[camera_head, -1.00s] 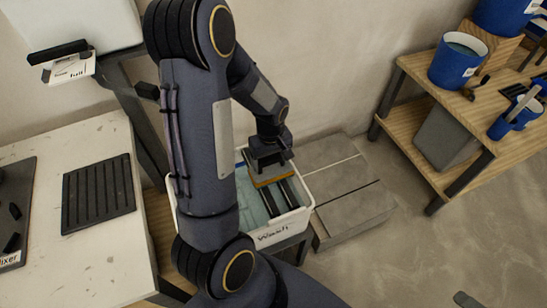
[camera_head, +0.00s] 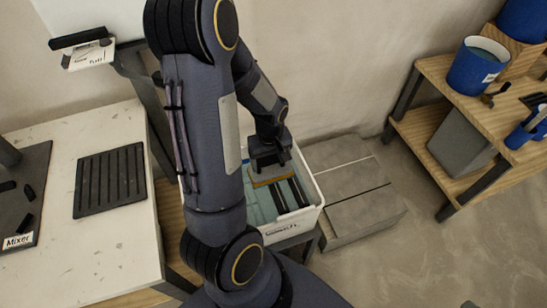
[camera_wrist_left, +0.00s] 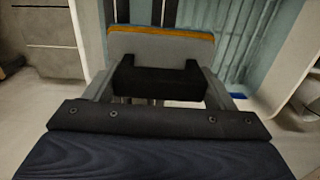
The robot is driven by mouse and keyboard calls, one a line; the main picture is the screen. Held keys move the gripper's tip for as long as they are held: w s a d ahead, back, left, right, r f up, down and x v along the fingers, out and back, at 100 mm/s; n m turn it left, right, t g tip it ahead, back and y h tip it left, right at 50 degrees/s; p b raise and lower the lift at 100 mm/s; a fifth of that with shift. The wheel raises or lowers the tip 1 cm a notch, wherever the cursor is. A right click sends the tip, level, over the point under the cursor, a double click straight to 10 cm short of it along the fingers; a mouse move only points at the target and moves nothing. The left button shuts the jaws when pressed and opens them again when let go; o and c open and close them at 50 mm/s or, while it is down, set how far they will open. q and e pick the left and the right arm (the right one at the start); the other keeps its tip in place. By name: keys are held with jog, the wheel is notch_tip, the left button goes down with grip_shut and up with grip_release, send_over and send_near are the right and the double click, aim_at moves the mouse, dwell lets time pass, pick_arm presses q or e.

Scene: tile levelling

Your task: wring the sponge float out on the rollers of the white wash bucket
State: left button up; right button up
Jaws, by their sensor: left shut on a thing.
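The white wash bucket (camera_head: 316,208) stands left of the grey slabs in the head view, with pale blue-green inside it. Its dark rollers (camera_head: 298,190) lie across the right part of its opening. My left gripper (camera_head: 268,163) points down over the bucket, shut on the sponge float (camera_head: 272,181). The float shows a grey body with an orange-tan layer, also in the wrist view (camera_wrist_left: 160,45), where my fingers hold its black handle (camera_wrist_left: 155,80). It is over or at the rollers; contact cannot be told. My right gripper is not in view.
A pale worktable (camera_head: 100,243) with a ribbed black mat (camera_head: 110,181) is at left. Grey slabs (camera_head: 350,190) lie right of the bucket. A wooden shelf (camera_head: 455,125) with a blue bucket (camera_head: 478,66) stands at right. Floor between is open.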

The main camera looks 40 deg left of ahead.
pick_arm(q)
jog(key=shift+w+d, duration=0.5)
jog(key=shift+w, duration=0.4)
jog(key=shift+w+d+f, duration=0.1)
jog(key=shift+w+d, duration=0.4)
jog(key=shift+w, duration=0.35)
jog(key=shift+w+d, duration=0.2)
jog(key=shift+w, duration=0.25)
jog(key=shift+w+d, duration=0.2)
jog(key=shift+w, duration=0.25)
notch_tip(320, 180, up, 7)
jog(key=p, duration=0.6)
